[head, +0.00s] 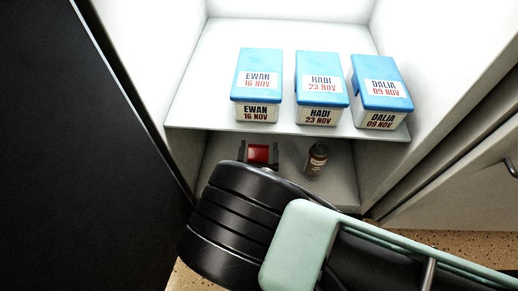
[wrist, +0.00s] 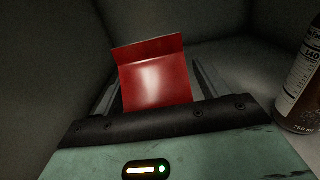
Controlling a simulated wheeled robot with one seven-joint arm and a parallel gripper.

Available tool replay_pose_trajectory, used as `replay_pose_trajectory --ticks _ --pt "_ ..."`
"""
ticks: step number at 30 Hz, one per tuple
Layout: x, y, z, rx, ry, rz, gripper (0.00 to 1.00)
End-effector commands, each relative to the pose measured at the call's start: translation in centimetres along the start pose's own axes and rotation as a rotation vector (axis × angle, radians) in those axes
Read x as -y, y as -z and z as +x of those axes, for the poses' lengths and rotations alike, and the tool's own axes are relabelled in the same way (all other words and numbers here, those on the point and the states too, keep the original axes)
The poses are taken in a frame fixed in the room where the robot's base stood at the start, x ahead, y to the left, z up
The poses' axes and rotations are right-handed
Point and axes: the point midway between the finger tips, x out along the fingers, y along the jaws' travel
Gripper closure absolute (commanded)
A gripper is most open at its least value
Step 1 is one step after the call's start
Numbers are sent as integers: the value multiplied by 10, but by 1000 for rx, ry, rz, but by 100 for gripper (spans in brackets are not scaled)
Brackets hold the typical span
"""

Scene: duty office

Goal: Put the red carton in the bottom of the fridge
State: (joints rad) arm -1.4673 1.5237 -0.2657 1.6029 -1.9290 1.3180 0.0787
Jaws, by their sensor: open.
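The red carton (wrist: 155,78) stands in the bottom of the fridge, between the two fingers of my gripper (wrist: 152,85) in the wrist view. In the head view the carton (head: 258,153) shows as a small red patch at my gripper (head: 258,150), below the shelf. The fingers are open, one on each side of the carton; I cannot tell whether either touches it. The carton's base is hidden behind the gripper body. The bottom of the fridge (head: 338,185) is partly hidden by my arm.
A dark bottle (head: 316,160) stands to the right of the carton; it also shows in the wrist view (wrist: 304,85). Three blue-lidded boxes labelled EWAN (head: 257,85), HADI (head: 321,87) and DALIA (head: 381,90) stand on the shelf (head: 215,75) above. The dark door (head: 75,150) is at left.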

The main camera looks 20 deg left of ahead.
Motion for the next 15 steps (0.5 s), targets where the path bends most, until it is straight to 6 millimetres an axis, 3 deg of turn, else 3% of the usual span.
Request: replay_pose_trajectory --ticks 15 --pt "0 -3 -98 -2 -5 -3 26"
